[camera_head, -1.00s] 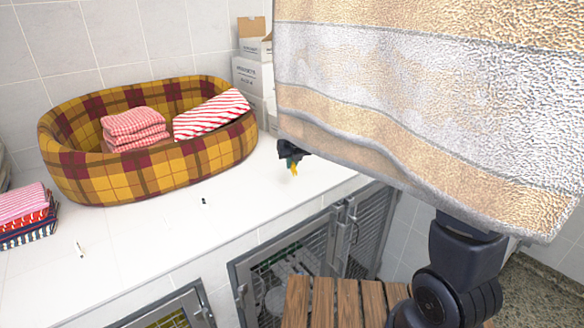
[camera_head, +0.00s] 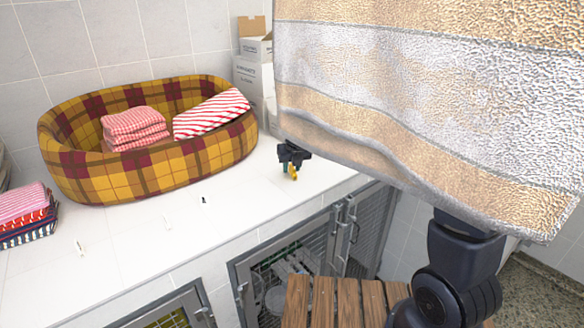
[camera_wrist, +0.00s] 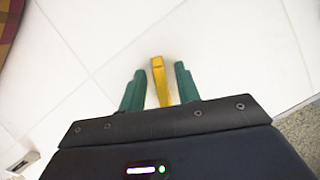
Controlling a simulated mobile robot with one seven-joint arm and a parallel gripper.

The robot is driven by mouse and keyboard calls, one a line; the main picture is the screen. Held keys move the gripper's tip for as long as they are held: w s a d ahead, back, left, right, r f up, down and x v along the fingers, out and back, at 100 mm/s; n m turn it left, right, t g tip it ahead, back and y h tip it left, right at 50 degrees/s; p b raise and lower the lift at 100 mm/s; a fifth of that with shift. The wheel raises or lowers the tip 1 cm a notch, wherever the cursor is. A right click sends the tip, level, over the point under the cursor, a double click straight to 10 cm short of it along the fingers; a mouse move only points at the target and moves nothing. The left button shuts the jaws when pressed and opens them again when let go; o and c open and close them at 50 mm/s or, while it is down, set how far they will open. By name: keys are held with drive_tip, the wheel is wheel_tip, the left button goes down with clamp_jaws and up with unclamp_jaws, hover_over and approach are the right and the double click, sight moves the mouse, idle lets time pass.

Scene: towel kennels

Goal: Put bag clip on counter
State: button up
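A slim yellow clip (camera_head: 293,174), which I take to be the bag clip, is at the right part of the white counter (camera_head: 235,205). My gripper (camera_head: 290,167) is over the counter there, its dark body partly behind a large striped towel. In the wrist view the clip (camera_wrist: 160,80) lies between the two green fingers of my gripper (camera_wrist: 160,72), with a narrow gap on each side. The gripper looks open around it. I cannot tell whether the clip touches the counter.
A plaid pet bed (camera_head: 150,165) with towels stands at the back left. Folded towels (camera_head: 25,215) lie at the left edge. A small dark item (camera_head: 204,200) and white items (camera_head: 80,247) lie on the counter. The hanging striped towel (camera_head: 420,100) blocks the right. Kennel doors (camera_head: 290,265) are below.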

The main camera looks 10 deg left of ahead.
drive_tip(key=v, duration=1.2)
drive_tip(key=shift+s+d, duration=0.1)
